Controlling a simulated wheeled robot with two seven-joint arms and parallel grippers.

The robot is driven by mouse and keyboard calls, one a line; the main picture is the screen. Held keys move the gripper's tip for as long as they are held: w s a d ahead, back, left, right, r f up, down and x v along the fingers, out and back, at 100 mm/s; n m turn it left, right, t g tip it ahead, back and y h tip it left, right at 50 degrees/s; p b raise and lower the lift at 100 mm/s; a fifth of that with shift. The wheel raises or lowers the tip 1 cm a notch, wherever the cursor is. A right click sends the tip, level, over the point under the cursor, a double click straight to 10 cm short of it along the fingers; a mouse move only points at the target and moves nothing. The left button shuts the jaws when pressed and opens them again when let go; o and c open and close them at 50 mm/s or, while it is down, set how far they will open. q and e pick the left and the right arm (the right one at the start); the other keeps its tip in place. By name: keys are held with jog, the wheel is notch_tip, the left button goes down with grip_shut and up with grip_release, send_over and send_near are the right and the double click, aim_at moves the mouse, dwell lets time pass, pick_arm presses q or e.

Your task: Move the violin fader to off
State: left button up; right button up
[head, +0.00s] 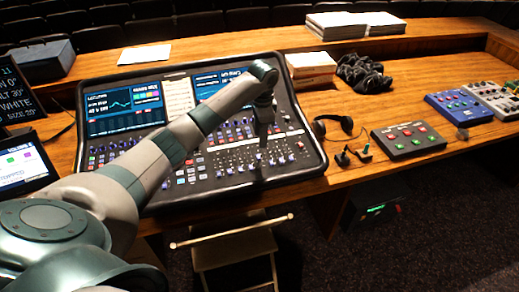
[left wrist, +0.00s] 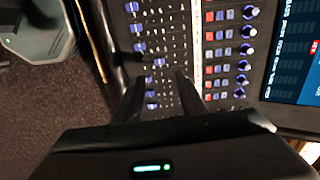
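The mixing console (head: 222,182) lies on the wooden desk, with rows of small faders along its front part. My left gripper (head: 263,148) points down over the right part of the fader rows. In the left wrist view, the two dark fingers of the left gripper (left wrist: 161,80) stand apart, with blue fader caps (left wrist: 159,62) showing between and beyond them. The fader labels are too small to read, so I cannot tell which one is the violin fader. Whether the fingers touch a cap is unclear. My right gripper is in neither view.
Headphones (head: 333,124) and a small box with coloured buttons (head: 409,141) lie right of the console. A blue device (head: 458,108) stands farther right. White stacked boxes (head: 311,66) stand behind. A stool (head: 232,247) is below the desk's front edge.

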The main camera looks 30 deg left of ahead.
aim_at(259, 156)
pick_arm(q)
jog(key=f+p, duration=0.1)
jog(key=f, duration=0.5)
jog(key=f+p, duration=0.1)
jog(key=f, duration=0.2)
jog(key=shift+w+a+f+p, duration=0.3)
jog(key=shift+a+p, duration=0.05)
grip_shut()
